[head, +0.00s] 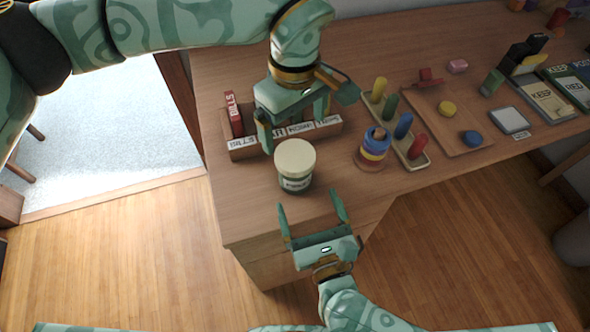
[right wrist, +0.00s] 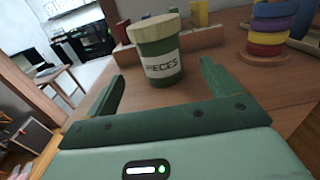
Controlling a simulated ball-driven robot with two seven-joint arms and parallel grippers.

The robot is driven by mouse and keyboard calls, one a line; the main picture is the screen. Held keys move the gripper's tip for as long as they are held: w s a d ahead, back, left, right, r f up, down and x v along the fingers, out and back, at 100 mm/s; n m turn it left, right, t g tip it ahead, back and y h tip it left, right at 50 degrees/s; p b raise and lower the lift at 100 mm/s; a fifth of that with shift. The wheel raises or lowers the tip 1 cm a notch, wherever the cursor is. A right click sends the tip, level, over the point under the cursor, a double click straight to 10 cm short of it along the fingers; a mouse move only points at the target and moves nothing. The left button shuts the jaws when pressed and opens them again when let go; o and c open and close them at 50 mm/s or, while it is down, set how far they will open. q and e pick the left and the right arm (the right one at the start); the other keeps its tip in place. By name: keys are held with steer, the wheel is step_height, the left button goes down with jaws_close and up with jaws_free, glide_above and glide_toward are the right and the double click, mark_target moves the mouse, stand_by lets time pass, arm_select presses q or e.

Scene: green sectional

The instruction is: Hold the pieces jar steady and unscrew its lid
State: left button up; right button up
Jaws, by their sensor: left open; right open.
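The pieces jar (head: 294,181) stands upright on the wooden desk near its front edge, with its cream lid (head: 295,157) on top. In the right wrist view the jar (right wrist: 159,67) shows a green body, a white label reading "PIECES" and the pale lid (right wrist: 152,28). My left gripper (head: 295,128) is open and empty, above and behind the jar, in front of the letter sorter. My right gripper (head: 311,207) is open in front of the desk edge, its fingers pointing toward the jar. In the right wrist view the jar stands beyond the fingertips (right wrist: 160,78), apart from them.
A labelled wooden sorter (head: 240,153) stands behind the jar. A ring stacker (head: 374,148) and a peg board (head: 416,161) stand to its right. A tray (head: 478,140) with coloured blocks lies farther right. Bare desk lies left of the jar.

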mark_target(295, 168)
steer(key=x, duration=1)
steer(key=shift+s, duration=0.1)
